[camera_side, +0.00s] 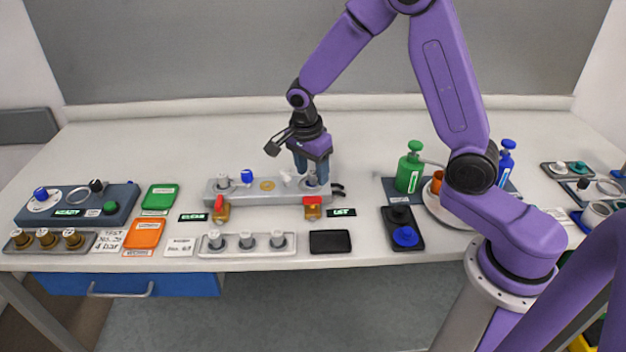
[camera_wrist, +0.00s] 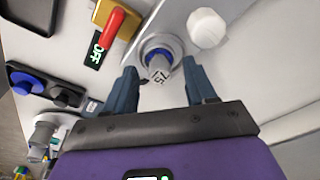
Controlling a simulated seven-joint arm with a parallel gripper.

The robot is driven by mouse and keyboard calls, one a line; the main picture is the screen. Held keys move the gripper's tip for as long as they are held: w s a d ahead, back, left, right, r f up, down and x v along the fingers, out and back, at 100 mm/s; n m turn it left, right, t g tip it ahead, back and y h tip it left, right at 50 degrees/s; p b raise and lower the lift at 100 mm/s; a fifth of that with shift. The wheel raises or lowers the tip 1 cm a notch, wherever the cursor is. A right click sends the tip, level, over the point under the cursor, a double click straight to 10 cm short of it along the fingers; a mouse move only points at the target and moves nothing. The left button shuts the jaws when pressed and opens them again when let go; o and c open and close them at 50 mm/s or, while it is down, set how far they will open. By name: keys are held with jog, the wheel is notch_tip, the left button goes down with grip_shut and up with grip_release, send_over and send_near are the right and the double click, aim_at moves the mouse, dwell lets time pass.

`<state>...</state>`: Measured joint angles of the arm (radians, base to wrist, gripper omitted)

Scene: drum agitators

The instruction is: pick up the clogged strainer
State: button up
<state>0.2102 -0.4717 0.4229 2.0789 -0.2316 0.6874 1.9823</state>
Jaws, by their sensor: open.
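My gripper (camera_side: 312,178) is open and points down over the right end of a grey manifold block (camera_side: 268,192). In the wrist view its two fingers (camera_wrist: 162,90) stand apart, one on each side of a round grey fitting (camera_wrist: 160,52) with a blue ring and a white label that seems to read 75. The fitting sits in the block, just beyond the fingertips; I cannot tell if they touch it. It is mostly hidden by my gripper in the side view. No visible mark tells me whether it is the clogged strainer.
A white knob (camera_wrist: 207,28) is close beside the fitting. A red-handled valve (camera_side: 312,205) stands at the block's front. A tray with grey fittings (camera_side: 246,243) and a black pad (camera_side: 330,242) lie in front. A green bottle (camera_side: 410,170) stands to the right.

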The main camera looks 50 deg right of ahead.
jog(key=shift+d+f, duration=0.1)
jog(key=shift+f, duration=0.25)
jog(key=shift+c, duration=0.4)
grip_shut()
jog(key=shift+r, duration=0.1)
